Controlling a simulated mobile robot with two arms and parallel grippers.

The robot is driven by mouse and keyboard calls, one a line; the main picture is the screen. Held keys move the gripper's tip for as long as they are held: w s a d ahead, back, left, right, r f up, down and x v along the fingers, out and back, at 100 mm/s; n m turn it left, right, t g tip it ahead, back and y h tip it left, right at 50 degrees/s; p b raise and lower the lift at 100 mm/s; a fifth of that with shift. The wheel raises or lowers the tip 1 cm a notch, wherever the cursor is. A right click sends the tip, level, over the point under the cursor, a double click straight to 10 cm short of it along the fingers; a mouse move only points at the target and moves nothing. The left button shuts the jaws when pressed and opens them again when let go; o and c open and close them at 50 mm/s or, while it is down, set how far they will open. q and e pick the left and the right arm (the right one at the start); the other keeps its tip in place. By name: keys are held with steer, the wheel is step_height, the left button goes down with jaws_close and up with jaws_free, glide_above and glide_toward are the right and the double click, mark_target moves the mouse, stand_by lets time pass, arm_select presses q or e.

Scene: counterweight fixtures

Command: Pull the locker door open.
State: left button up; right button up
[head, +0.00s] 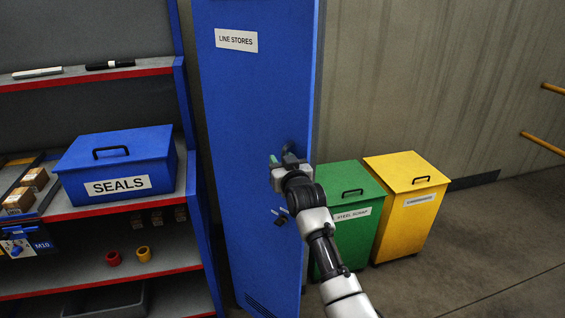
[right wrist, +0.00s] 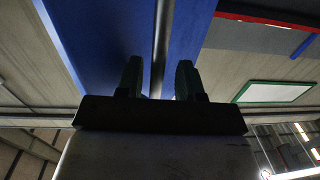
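The blue locker door (head: 252,95) stands tall in the middle of the head view, with a "LINE STORES" label (head: 237,40) near its top. I cannot tell whether it is fully closed. My right gripper (head: 283,160) is at the door's right side, at handle height, and hides most of the handle. In the right wrist view, the dark bar handle (right wrist: 160,45) runs between my two spread fingers (right wrist: 158,80). Gaps show on both sides of the bar, so the fingers are around it but not closed on it. My left gripper is not in view.
A blue shelf unit at the left holds a blue "SEALS" box (head: 118,158). A green bin (head: 350,215) and a yellow bin (head: 405,205) stand right of the locker. A small dark item (head: 280,218) hangs on the door below my gripper. Floor (head: 500,260) is clear at the right.

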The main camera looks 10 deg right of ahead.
steer(key=shift+s+d, duration=0.1)
steer(key=s+d+b, duration=0.1)
steer(key=s+b, duration=0.2)
steer(key=s, duration=0.7)
steer(key=shift+s+d, duration=0.25)
